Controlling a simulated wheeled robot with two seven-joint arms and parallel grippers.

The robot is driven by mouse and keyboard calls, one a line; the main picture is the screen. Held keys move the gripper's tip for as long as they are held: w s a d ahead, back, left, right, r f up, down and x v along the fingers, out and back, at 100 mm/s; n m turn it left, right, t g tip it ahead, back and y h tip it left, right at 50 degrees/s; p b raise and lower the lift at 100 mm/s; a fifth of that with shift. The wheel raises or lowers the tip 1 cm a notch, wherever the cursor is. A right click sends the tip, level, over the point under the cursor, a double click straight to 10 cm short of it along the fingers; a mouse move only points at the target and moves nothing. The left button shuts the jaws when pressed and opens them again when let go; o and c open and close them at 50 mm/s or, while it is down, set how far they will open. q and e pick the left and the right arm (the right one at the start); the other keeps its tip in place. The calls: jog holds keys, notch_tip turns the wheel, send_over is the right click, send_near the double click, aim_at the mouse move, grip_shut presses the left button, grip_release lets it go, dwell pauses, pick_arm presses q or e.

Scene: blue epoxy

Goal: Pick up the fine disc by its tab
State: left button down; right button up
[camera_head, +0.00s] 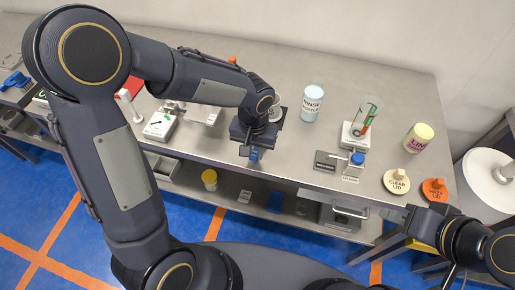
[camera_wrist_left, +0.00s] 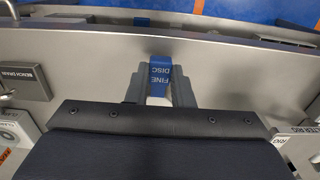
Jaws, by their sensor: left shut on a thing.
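The fine disc (camera_wrist_left: 160,70) shows in the left wrist view as a blue tab lettered "FINE DISC". My left gripper (camera_wrist_left: 160,88) is shut on this tab, with one grey finger on each side of it. In the head view the blue tab (camera_head: 254,155) shows just below my left gripper (camera_head: 251,150), at the front edge of the bench. The rest of the disc is hidden, and I cannot tell whether it is clear of the bench. My right gripper (camera_head: 396,213) is at the lower right, apart from the disc; its fingers are too unclear to read.
A lower shelf holds a yellow jar (camera_head: 209,179). The bench's back right is clear.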

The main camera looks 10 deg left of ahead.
aim_at(254, 153)
pick_arm(q)
jog(key=shift+r+p, duration=1.05)
jog(key=shift+r, duration=0.5)
